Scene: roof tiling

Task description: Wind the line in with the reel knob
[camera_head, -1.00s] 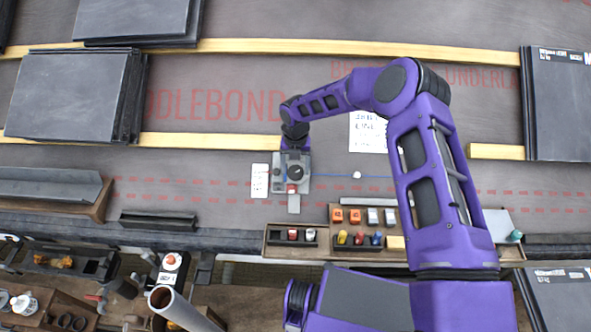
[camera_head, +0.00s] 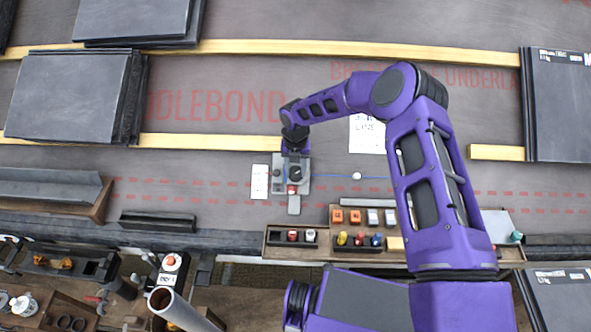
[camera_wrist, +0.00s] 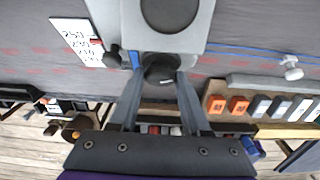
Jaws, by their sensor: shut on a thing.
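The line reel (camera_head: 279,184) is a grey box lying on the dark roof underlay, and its grey body also shows at the top of the wrist view (camera_wrist: 196,28). The dark round reel knob (camera_wrist: 160,70) sits at its near side. My gripper (camera_wrist: 158,80) has its two fingers closed around the knob; in the head view the gripper (camera_head: 295,168) is over the reel. A blue line (camera_head: 330,176) runs right from the reel to a small white peg (camera_head: 357,176). A white card with numbers (camera_wrist: 82,42) lies left of the reel.
A wooden tray (camera_head: 340,246) with coloured pieces stands in front of the reel. Slate stacks (camera_head: 70,95) lie left and others (camera_head: 560,100) right. Timber battens (camera_head: 210,142) cross the roof. A white notice (camera_head: 366,134) lies behind the line.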

